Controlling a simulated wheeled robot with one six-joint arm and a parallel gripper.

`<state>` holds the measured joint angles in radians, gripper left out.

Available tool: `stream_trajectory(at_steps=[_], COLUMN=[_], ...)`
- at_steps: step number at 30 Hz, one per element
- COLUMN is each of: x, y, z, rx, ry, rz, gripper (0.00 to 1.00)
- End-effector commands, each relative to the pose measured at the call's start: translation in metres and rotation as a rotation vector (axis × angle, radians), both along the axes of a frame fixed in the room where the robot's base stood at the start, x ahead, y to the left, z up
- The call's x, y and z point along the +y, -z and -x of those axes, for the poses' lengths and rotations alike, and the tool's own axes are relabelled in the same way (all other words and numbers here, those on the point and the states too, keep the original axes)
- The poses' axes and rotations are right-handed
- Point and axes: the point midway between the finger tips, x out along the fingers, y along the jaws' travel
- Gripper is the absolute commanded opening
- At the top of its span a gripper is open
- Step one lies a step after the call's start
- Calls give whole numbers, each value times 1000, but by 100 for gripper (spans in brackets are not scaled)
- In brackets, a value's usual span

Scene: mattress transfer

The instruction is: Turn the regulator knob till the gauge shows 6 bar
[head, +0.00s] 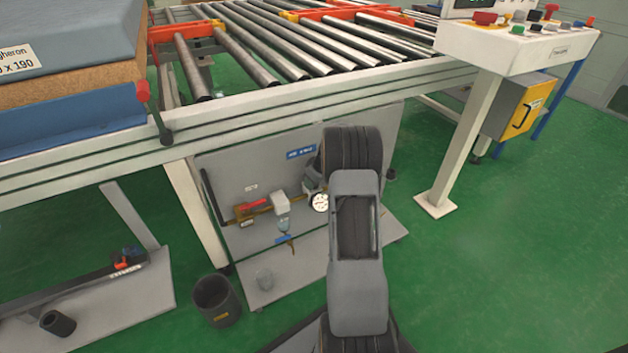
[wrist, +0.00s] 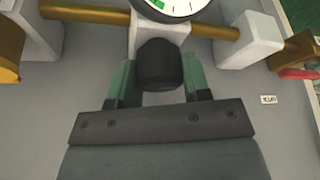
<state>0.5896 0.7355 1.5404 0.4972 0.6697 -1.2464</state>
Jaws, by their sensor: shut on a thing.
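The black regulator knob (wrist: 157,65) is in the middle of the wrist view, below a white block on a brass pipe. My gripper (wrist: 156,78) has its green fingers on both sides of the knob and is shut on it. The gauge (wrist: 173,6) is cut off by the top edge of the wrist view; only part of its white face and a green arc show. In the head view the gauge (head: 320,202) is small beside my arm, and its reading is too small to tell. My arm hides most of the knob there.
A grey panel (head: 225,170) under the roller conveyor (head: 260,60) carries the brass pipe and a red handle (head: 255,204). A dark bin (head: 214,300) stands on the floor at the panel's lower left. A control console (head: 520,45) is at upper right. Green floor is clear on the right.

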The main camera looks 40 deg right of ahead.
Motion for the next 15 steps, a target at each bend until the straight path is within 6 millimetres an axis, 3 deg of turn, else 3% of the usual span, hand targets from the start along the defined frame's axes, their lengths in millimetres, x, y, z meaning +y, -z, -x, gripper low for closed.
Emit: stream_trajectory(at_steps=[15], x=[2], y=[-7], z=[1], rx=[4], ry=[484], rz=[1], gripper=[20])
